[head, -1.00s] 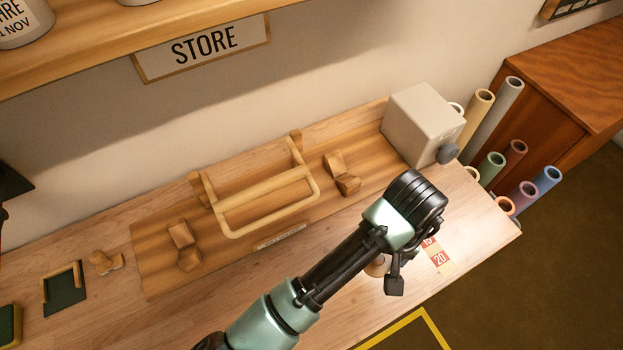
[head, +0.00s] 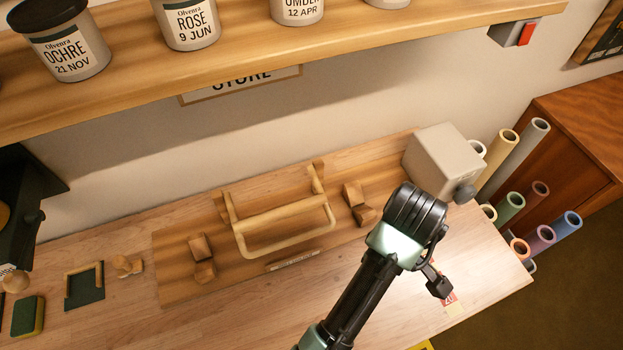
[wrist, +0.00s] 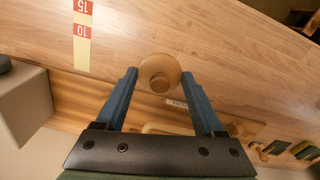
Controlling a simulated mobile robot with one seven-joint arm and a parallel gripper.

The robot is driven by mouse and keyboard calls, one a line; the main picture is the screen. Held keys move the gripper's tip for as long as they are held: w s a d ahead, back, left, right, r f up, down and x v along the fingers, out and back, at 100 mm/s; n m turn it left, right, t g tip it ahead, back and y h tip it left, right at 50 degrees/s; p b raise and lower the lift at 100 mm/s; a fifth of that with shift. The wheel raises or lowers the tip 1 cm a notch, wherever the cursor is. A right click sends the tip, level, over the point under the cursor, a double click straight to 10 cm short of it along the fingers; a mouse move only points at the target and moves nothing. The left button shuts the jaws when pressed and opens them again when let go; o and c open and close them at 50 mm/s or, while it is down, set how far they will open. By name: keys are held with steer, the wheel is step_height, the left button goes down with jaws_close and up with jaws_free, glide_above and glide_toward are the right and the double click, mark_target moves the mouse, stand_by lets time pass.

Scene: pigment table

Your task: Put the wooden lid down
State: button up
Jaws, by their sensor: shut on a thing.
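The wooden lid (wrist: 160,73) is a round, light-wood disc with a raised knob, seen in the wrist view between the two blue fingers. My gripper (wrist: 160,76) is shut on it, one finger at each side. The wood table top shows beyond the lid; I cannot tell how high the lid is above it. In the head view my arm reaches over the right part of the table (head: 480,280), and its wrist hides the fingers and the lid.
A wooden stand with a rail (head: 290,240) and wooden blocks (head: 203,258) lies mid-table. A grey box with a knob (head: 440,165) stands at the back right, beside several coloured tubes (head: 510,205). A shelf (head: 300,50) with jars hangs above.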

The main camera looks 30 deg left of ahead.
steer(key=shift+s+a+f+n, duration=0.25)
steer(key=shift+s+a+n, duration=0.15)
steer(key=shift+s+n, duration=0.15)
steer(key=s+a+f+n, duration=0.1)
steer(key=s+a, duration=0.1)
steer(key=s, duration=0.1)
steer(key=s+a+n+p, duration=0.1)
steer(key=s+a+n, duration=0.1)
steer(key=s, duration=0.1)
steer(key=s+a+f+n+p, duration=0.1)
steer(key=s+a+n, duration=0.1)
steer(key=s, duration=0.1)
steer(key=shift+a+f, duration=0.3)
steer(key=shift+a, duration=0.1)
step_height(320, 180, down, 5)
steer(key=shift+s+a+f+p, duration=0.1)
steer(key=shift+p, duration=0.25)
steer(key=shift+f, duration=2.4)
steer(key=shift+f, duration=0.15)
steer(key=o, duration=1.3)
